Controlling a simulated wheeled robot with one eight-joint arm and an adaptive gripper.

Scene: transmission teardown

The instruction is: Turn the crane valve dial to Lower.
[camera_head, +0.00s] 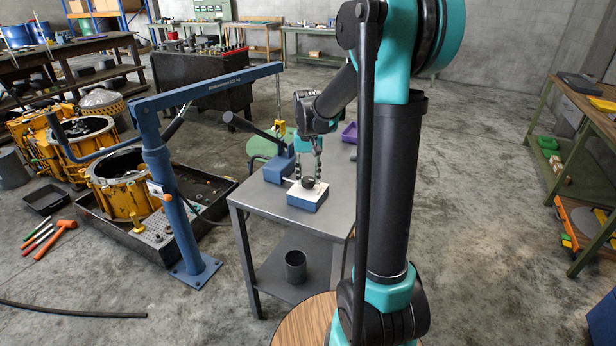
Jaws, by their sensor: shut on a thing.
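The crane valve dial (308,183) is a small dark round knob on top of a blue box with a pale top face (306,198). The box sits on the grey metal table. My gripper (308,178) comes down from above, with one finger on each side of the dial, and is shut on it. The markings on the pale face are too small to read, so the dial's setting cannot be told. The blue crane (172,200) stands on the floor left of the table, its boom (220,88) reaching up to the right.
A blue pump unit with a long dark lever (278,168) stands behind the valve box on the table (335,200). A purple tray (350,132) lies further back. Yellow transmission housings (125,195) stand at left. Open floor lies at right.

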